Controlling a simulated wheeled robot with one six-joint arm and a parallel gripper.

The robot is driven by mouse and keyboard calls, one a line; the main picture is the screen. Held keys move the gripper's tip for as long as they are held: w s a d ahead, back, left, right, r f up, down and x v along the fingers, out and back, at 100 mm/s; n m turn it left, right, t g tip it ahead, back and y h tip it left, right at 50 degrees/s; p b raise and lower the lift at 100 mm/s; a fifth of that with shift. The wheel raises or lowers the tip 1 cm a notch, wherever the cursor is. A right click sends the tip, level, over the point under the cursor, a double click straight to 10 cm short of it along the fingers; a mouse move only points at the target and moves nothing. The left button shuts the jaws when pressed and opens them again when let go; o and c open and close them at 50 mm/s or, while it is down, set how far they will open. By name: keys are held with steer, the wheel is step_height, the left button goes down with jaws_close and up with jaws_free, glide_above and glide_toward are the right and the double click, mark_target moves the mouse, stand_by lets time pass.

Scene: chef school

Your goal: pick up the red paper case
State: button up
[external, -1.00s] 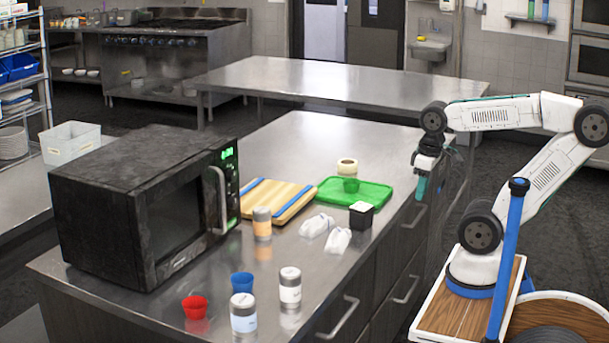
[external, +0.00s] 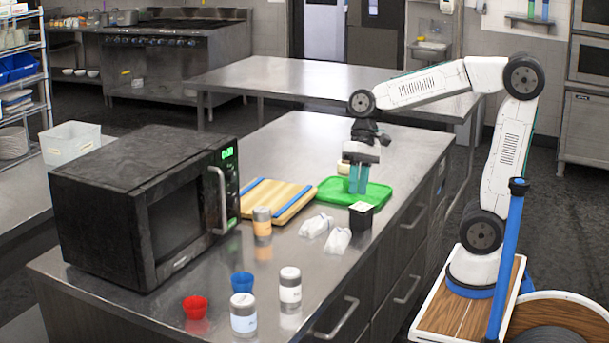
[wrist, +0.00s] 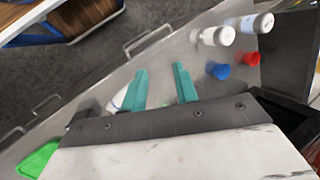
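The red paper case (external: 195,308) is a small cup upright on the steel counter (external: 290,145), near the front left, in front of the microwave. In the wrist view the red paper case (wrist: 250,59) shows at the upper right, beside the blue case (wrist: 218,71). My gripper (external: 358,192) is over the green board, well behind and right of the red case. In the wrist view its teal fingers are apart with nothing between them, so my gripper (wrist: 159,70) is open and empty.
A blue case (external: 242,284) and shakers (external: 243,314) (external: 290,286) stand right of the red case. The black microwave (external: 150,200) rises behind it. A wooden board (external: 278,202), green board (external: 375,195), white crumpled items (external: 317,225) and dark box (external: 361,216) lie farther back.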

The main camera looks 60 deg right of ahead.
steer(key=w+a+f+m+g+y, duration=0.1)
steer(key=w+a+y, duration=0.1)
steer(key=w+a, duration=0.45)
steer(key=m+g+y, duration=0.2)
steer(key=m+y, duration=0.4)
steer(key=m, duration=0.2)
glide_toward(206, 303)
steer(key=shift+s+a, duration=0.25)
steer(key=shift+s, duration=0.1)
steer(key=x, duration=0.8)
steer(key=shift+w+f, duration=0.15)
steer(key=shift+w, duration=0.15)
jaws_close()
